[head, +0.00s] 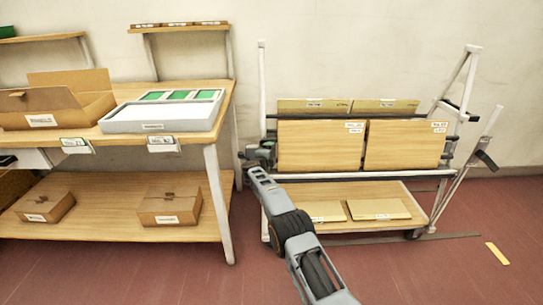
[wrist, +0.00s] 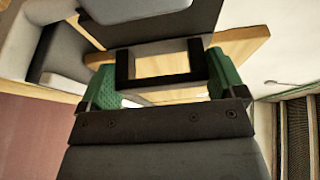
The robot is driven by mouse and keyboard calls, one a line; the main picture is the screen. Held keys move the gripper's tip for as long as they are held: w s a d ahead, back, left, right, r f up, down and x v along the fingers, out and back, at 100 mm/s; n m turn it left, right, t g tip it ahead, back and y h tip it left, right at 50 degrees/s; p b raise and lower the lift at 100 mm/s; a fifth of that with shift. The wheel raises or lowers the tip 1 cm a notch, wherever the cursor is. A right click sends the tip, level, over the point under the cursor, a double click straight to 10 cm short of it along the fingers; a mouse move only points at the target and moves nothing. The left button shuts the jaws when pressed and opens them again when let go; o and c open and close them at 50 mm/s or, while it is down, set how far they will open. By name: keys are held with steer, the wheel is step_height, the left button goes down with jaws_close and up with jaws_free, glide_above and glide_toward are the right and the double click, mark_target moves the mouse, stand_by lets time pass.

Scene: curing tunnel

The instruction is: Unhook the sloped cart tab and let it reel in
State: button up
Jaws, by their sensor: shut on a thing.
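The cart (head: 350,176) stands at the right against the wall in the head view, with a white tube frame and leaning boards. My gripper (head: 258,156) is at the cart's left end, beside the white upright. In the wrist view my gripper (wrist: 160,88) has green pads on either side of a black, open rectangular tab (wrist: 124,68) and is shut on it. A dark flat piece (wrist: 205,22) lies just beyond the tab; I cannot tell whether it is strap or housing. The hook is not clear, so I cannot tell whether the tab is still on it.
A wooden workbench (head: 180,131) with a cardboard box (head: 62,104) and white tray (head: 160,112) stands left of the cart. Two smaller boxes sit on its lower shelf (head: 110,229). A black-strapped sloped bar (head: 467,178) is at the cart's right. Red floor lies open in front.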

steer(key=shift+a+r, duration=0.1)
steer(key=shift+a, duration=0.15)
steer(key=o, duration=1)
steer(key=shift+a, duration=0.2)
steer(key=p+v, duration=0.2)
steer(key=v, duration=1.1)
steer(key=shift+s+p, duration=0.3)
steer(key=shift+s, duration=0.1)
